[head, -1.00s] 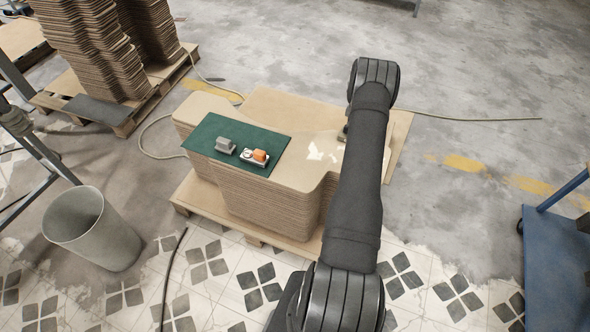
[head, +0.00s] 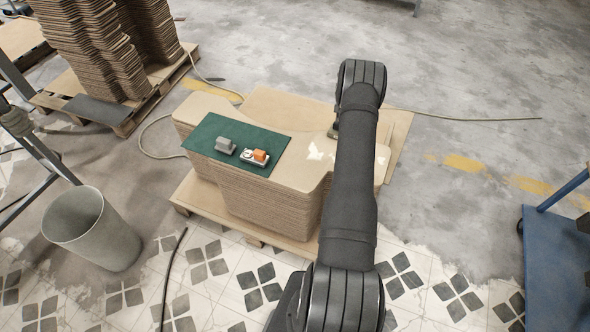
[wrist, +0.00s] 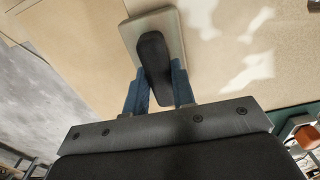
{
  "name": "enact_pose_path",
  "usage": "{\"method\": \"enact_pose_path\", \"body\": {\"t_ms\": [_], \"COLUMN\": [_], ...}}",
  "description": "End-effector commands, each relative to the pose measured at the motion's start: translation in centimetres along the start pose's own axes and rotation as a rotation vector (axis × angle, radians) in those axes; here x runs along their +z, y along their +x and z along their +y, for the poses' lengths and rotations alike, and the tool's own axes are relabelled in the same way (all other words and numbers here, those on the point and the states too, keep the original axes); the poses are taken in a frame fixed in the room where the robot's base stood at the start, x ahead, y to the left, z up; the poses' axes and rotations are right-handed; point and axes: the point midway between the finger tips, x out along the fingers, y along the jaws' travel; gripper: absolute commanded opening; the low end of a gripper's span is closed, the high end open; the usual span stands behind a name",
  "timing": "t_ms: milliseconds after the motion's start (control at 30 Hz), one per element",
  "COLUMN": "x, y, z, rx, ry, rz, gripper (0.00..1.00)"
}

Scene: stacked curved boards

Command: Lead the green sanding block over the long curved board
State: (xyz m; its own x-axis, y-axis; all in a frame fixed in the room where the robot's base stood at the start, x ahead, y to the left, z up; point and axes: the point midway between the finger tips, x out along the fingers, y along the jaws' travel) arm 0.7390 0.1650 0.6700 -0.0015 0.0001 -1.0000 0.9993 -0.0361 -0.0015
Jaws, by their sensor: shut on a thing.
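The long curved board (head: 300,172) is the top of a stack of tan boards; it also fills much of the wrist view (wrist: 215,60). My gripper (wrist: 157,88) has blue fingers closed on the dark handle of a sanding block (wrist: 174,28). The block's flat base looks grey-beige in this light, not clearly green. It lies flat over the board and seems to touch it; any small gap cannot be judged. In the head view my arm hides most of the gripper and block, near the board's right part.
A green mat (head: 205,133) on the stack's left holds a grey block (head: 225,146) and an orange-topped block (head: 260,156). A grey bin (head: 92,230) stands at left, a blue cart (head: 555,255) at right. Pale glare patches lie on the board.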

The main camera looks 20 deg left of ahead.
Motion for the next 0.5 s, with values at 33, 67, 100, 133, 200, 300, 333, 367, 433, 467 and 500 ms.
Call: {"method": "enact_pose_path", "body": {"t_ms": [33, 67, 100, 133, 200, 300, 333, 367, 433, 467, 500], "x": [-0.5, -0.72, -0.96, -1.09, -1.25, -1.26, -1.25, -1.25, -1.25, -1.25, -1.25], "y": [-0.03, -0.05, -0.07, -0.09, -0.13, -0.15, -0.16, -0.16, -0.17, -0.18, -0.21], "z": [0.01, 0.01, 0.02, 0.03, 0.05, 0.06, 0.06, 0.06, 0.07, 0.07, 0.07], "rx": [0.001, 0.001, 0.001, 0.001, 0.001, 0.001, 0.001, 0.001, 0.002, 0.002, 0.002], "ry": [-0.002, -0.002, -0.002, -0.002, -0.001, 0.0, 0.0, 0.0, 0.0, 0.0, 0.0], "rz": [0.0, 0.0, 0.0, 0.0, 0.0, 0.0, 0.0, 0.0, 0.0, 0.0, 0.0], "gripper": [0.0, 0.0, 0.0, 0.0, 0.0, 0.0, 0.0, 0.0, 0.0, 0.0, 0.0]}}
